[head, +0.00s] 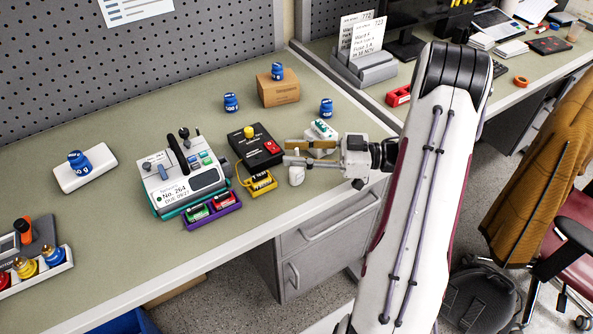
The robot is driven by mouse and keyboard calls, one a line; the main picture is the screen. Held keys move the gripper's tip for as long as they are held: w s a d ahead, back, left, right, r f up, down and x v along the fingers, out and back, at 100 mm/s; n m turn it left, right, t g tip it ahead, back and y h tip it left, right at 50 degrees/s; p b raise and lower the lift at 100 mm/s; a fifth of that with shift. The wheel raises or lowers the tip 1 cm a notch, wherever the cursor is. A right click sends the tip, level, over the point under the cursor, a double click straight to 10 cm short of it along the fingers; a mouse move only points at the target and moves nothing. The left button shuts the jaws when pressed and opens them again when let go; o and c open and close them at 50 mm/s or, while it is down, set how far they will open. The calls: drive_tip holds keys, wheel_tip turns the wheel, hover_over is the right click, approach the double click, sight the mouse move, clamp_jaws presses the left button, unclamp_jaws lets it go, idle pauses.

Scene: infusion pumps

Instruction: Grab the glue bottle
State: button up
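Several small blue bottles with white lettering are in the head view, and the lettering is too small to read for certain. One blue bottle (79,163) is on a white block at the left. Another blue bottle (231,103) stands on the bench behind the pump. I cannot tell which is the glue bottle. My gripper (287,152) points left above the front edge of the bench, apart from every blue bottle. Its fingers look open and empty.
A pump (187,172) with a purple battery tray (212,212) and a black device (256,149) stand mid-bench. A white device (322,130) is behind my gripper. The cardboard box (278,91) is further back. The bench between white block (68,181) and pump is clear.

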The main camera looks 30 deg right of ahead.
clamp_jaws()
drive_tip(key=shift+r, duration=0.15)
drive_tip(key=shift+r, duration=4.85)
